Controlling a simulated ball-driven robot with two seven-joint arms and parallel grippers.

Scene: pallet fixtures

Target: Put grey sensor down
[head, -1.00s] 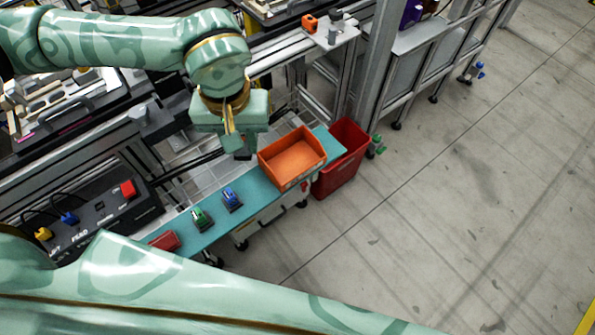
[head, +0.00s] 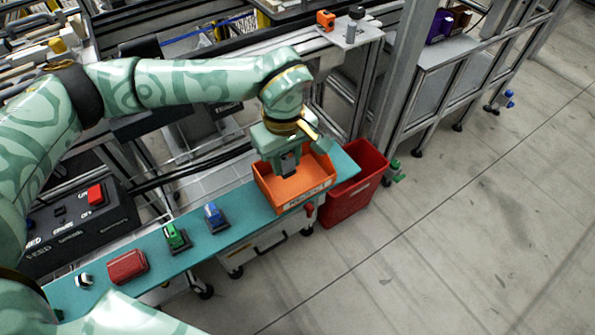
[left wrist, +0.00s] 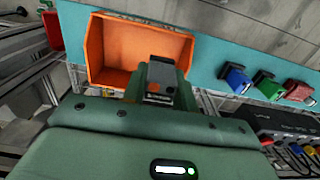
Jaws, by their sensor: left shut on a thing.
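My left gripper (head: 289,164) is over the orange bin (head: 318,190), with its fingers pointing down. In the left wrist view its fingers (left wrist: 160,82) are shut on the grey sensor (left wrist: 161,71), a small dark-grey block. In the head view the sensor is mostly hidden by the gripper and I cannot pick it out clearly. In the left wrist view the orange bin (left wrist: 98,50) lies beyond the fingertips, and its visible floor looks empty. I cannot tell how far the sensor is above the bin's floor. My right gripper is out of view.
The bin stands on a teal shelf (head: 245,228). A blue part (head: 215,217), a green part (head: 175,237) and a red part (head: 127,266) sit along it to the left. A red tub (head: 352,200) is beyond the shelf's right end. A black control box (head: 75,230) is at left.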

